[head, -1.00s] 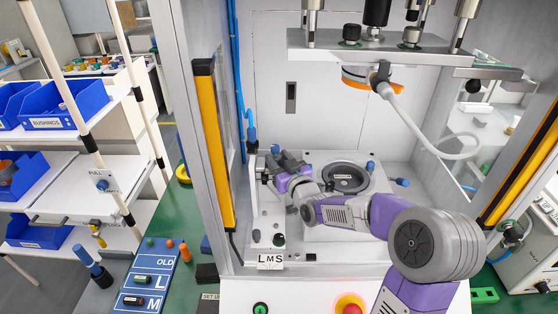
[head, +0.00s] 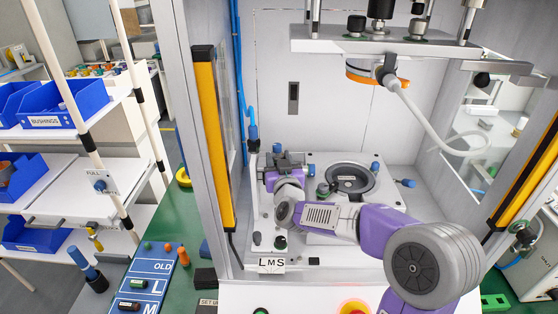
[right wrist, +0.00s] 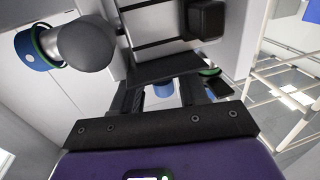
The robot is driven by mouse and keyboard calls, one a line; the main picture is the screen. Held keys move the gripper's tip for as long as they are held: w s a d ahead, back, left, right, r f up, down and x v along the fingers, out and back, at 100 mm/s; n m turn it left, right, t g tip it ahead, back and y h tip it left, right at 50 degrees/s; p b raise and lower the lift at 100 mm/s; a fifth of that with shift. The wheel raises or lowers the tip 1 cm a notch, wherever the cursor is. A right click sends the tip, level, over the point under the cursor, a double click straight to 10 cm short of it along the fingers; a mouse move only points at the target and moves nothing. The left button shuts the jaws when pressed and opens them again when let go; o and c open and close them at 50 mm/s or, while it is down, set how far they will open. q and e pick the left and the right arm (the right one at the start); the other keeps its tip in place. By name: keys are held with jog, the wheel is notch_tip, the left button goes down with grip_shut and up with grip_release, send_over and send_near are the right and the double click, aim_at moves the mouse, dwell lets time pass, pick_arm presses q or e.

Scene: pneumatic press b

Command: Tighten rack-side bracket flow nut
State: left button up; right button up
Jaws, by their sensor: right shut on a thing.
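My right gripper (head: 284,160) is inside the press at the rear left of the white fixture bed (head: 318,258). It is at the dark bracket on the rack side, with its fingers shut on a small part there, which I take to be the flow nut. The fingers hide most of that part. In the right wrist view the dark fingers (right wrist: 165,78) close in around a dark bar, and a small blue piece (right wrist: 163,90) shows between them. A blue knob (head: 277,148) stands just behind the gripper in the head view. My left gripper is not in view.
A round dark seat (head: 350,179) lies right of my gripper, with blue knobs (head: 375,166) near it. The press head (head: 375,45) with its white hose hangs above. The yellow-edged frame (head: 213,140) bounds the left. Shelves with blue bins (head: 75,100) stand outside.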

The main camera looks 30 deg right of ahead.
jog(key=shift+r, duration=0.1)
jog(key=o, duration=1.1)
jog(key=shift+c, duration=0.2)
jog(key=v, duration=0.7)
jog(key=shift+s, duration=0.3)
jog(key=shift+a, duration=0.1)
